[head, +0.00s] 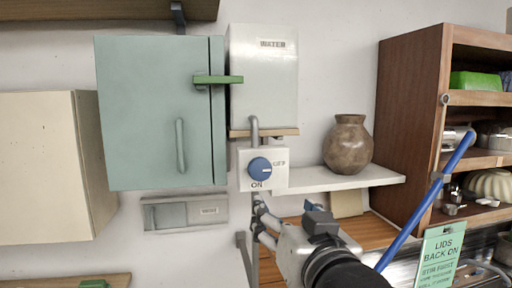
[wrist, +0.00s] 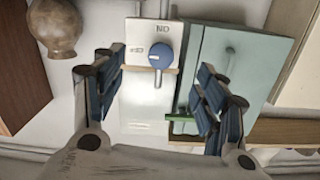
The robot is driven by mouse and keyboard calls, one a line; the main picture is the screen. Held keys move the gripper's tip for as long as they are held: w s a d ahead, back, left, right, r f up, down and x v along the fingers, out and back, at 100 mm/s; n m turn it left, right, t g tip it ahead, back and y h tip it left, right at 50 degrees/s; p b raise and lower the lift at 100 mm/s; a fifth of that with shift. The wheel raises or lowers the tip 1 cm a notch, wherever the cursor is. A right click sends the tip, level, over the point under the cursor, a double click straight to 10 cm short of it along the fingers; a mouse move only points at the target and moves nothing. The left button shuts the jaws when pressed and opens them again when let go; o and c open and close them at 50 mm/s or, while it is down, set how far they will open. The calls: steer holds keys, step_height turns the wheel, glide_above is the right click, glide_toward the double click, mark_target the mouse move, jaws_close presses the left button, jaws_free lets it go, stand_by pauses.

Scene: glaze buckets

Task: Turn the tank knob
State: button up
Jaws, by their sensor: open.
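The tank knob (head: 258,168) is a round blue dial on a white plate below the white tank (head: 263,85) labelled WATER. OFF is printed at the plate's right and ON below the knob. The knob's pale mark points right, towards OFF. In the wrist view, which is upside down, the knob (wrist: 161,56) shows between my fingers, farther off. My gripper (head: 287,208) is below and to the right of the plate in the head view. In the wrist view my gripper (wrist: 161,82) is open and empty, its blue pads apart and not touching the knob.
A green-grey cabinet (head: 150,110) is left of the tank, with a green lever (head: 217,79) across its edge. A brown vase (head: 348,146) stands on a white shelf (head: 330,180) to the right. A blue pole (head: 415,210) slants before the wooden shelving (head: 405,120).

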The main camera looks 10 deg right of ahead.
step_height(320, 180, up, 2)
steer(key=r, duration=0.1)
steer(key=p, duration=0.3)
glide_toward(261, 170)
steer(key=shift+t, duration=0.4)
steer(key=w, duration=1)
steer(key=shift+w+f, duration=0.3)
steer(key=shift+f, duration=0.05)
